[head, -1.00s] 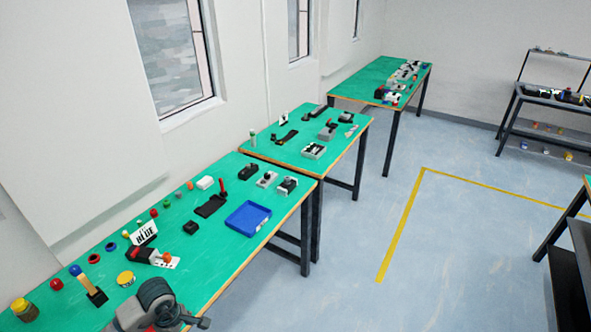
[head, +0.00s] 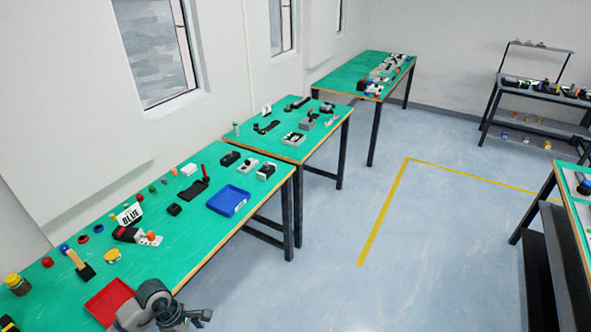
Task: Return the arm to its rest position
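One of my arms (head: 150,302) comes up from the bottom edge, left of centre, in front of the near green table (head: 190,262). I take it as my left arm. Its dark end, with the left gripper (head: 192,318), is partly cut off by the lower edge, beside the table's front edge. I cannot make out its fingers or anything held. My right gripper is out of view.
A red tray (head: 100,308) lies on the near table just left of my arm. More green tables stand beyond. The floor (head: 330,290) to the right is clear.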

